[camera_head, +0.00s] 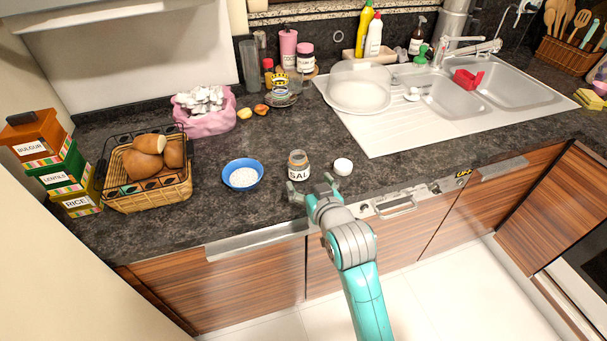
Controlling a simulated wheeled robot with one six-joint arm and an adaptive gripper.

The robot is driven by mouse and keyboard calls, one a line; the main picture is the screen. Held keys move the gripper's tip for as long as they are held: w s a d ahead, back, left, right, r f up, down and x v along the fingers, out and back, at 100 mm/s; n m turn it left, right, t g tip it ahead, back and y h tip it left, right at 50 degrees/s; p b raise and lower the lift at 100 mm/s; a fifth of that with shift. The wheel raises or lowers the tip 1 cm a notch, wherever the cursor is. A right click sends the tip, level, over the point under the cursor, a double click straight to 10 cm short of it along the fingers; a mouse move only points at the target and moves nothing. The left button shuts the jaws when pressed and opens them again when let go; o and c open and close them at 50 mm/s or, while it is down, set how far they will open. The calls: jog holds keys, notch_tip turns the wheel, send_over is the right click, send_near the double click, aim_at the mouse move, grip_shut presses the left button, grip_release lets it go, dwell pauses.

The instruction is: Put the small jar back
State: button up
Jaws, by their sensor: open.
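A small glass jar (298,166) with a white label reading "SAL" stands upright on the dark counter near its front edge. A small round white lid or cup (343,167) sits just right of it. My gripper (312,188) is open and empty, just in front of the jar, with its fingers pointing toward it. Whether a finger touches the jar I cannot tell. A group of jars and bottles (280,83) stands at the back of the counter by the wall, some on a small stand.
A blue bowl (228,180) of white grains is left of the jar. A bread basket (150,190), stacked labelled boxes (62,178) and a pink bag (205,124) stand farther left. The sink (470,95) with a drainboard (375,137) is at right. Counter behind the jar is clear.

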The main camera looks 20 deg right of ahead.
jog(key=shift+v, duration=2.1)
jog(key=s+f, duration=0.6)
jog(key=s, duration=0.4)
jog(key=s+f, duration=0.6)
jog(key=s, duration=0.5)
jog(key=s+f+v, duration=0.1)
jog(key=f+v, duration=0.2)
jog(key=v, duration=1.8)
jog(key=shift+d, duration=0.15)
